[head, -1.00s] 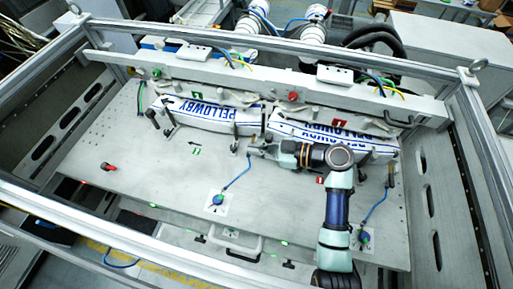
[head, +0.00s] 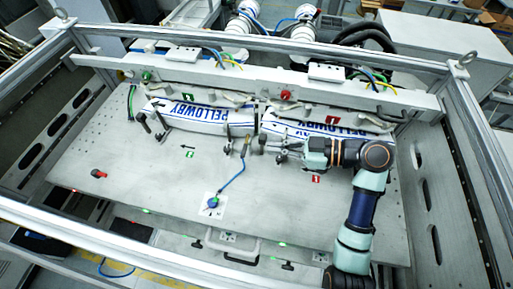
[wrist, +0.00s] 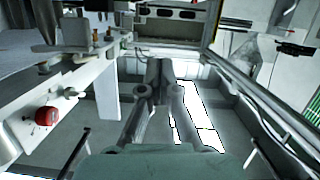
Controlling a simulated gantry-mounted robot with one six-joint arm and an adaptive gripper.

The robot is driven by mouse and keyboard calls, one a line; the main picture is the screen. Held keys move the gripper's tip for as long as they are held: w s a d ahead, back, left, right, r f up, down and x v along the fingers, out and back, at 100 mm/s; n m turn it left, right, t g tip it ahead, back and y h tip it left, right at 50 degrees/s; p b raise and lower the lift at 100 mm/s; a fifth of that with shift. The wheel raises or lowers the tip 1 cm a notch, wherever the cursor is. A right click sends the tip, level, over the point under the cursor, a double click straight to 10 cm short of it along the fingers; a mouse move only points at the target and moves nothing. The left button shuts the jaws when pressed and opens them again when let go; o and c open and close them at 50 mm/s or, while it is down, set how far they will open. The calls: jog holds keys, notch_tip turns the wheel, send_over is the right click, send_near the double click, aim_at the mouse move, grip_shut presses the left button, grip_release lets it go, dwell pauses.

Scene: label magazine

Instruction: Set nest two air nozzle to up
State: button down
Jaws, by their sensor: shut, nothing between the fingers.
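An air nozzle (head: 246,145) on a blue hose stands at the front edge of the left white bag (head: 205,117) in the head view. It looks roughly upright; its exact angle is too small to tell. Its hose runs down to a blue fitting (head: 213,202) on the grey plate. My gripper (head: 282,150) is just to the right of this nozzle, apart from it. In the wrist view, my gripper (wrist: 160,68) has its fingers together with nothing between them. My arm covers the area where the right hose and nozzle stand. I cannot tell which nest number belongs to which nozzle.
A second white bag (head: 330,133) lies behind my gripper. Clamps and a rail (head: 265,82) with a red knob (head: 286,95) run along the back. A red-and-black part (head: 98,173) lies at the left.

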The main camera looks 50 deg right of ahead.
jog(key=s, duration=0.2)
jog(key=n+p, duration=0.1)
jog(key=p, duration=0.3)
send_over(246, 145)
jog(key=s+a, duration=0.2)
jog(key=s, duration=0.2)
jog(key=f, duration=0.2)
jog(key=w+f, duration=0.1)
jog(key=f, duration=0.1)
jog(key=shift+w+d+f+h+p, duration=0.15)
jog(key=shift+d+f+h+p, duration=0.05)
jog(key=shift+f+h+p, duration=0.1)
jog(key=shift+d+f, duration=0.1)
jog(key=shift+f, duration=0.35)
